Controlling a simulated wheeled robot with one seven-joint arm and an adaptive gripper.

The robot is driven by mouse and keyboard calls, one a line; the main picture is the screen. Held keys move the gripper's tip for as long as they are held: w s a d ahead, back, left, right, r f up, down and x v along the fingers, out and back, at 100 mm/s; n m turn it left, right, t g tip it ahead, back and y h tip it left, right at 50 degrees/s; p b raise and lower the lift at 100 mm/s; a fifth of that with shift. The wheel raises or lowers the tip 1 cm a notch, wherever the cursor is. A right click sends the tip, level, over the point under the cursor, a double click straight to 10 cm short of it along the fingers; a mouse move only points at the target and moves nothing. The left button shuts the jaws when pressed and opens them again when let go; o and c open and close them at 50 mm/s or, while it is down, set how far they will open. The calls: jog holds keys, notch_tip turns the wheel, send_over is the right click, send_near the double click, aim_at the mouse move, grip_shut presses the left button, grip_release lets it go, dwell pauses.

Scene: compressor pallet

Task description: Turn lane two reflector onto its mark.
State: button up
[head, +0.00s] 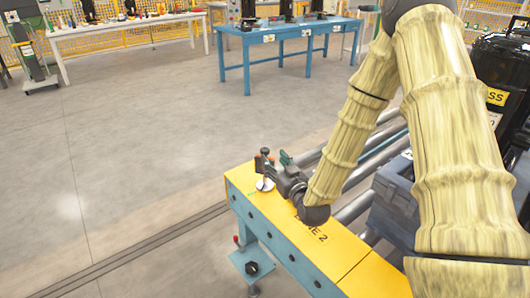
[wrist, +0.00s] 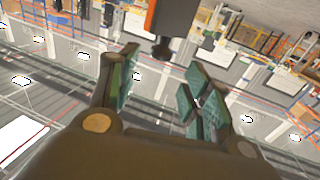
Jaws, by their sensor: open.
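The lane two reflector (head: 264,163), a small dark head with an orange part on a short stem, stands on a pale round foot near the far end of the yellow lane top (head: 246,181). The lettering "LANE 2" is partly covered by my arm. My gripper (head: 279,168) is open just right of the reflector, low over the lane. In the wrist view the dark reflector with its orange stripe (wrist: 168,20) shows at the top, in line with the gap between the green-padded fingers of my gripper (wrist: 163,78). I cannot tell whether they touch it. Its mark is not clear.
Grey pipes (head: 363,201) and a blue-grey box (head: 397,190) lie right of the lane, behind my arm. A black machine (head: 500,62) stands at the right edge. A blue table (head: 290,36) and a white table (head: 125,33) stand far back. The floor at left is clear.

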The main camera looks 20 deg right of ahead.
aim_at(267, 152)
jog(key=w+b, duration=0.1)
jog(key=w, duration=0.6)
jog(key=shift+w, duration=0.4)
jog(key=c, duration=1)
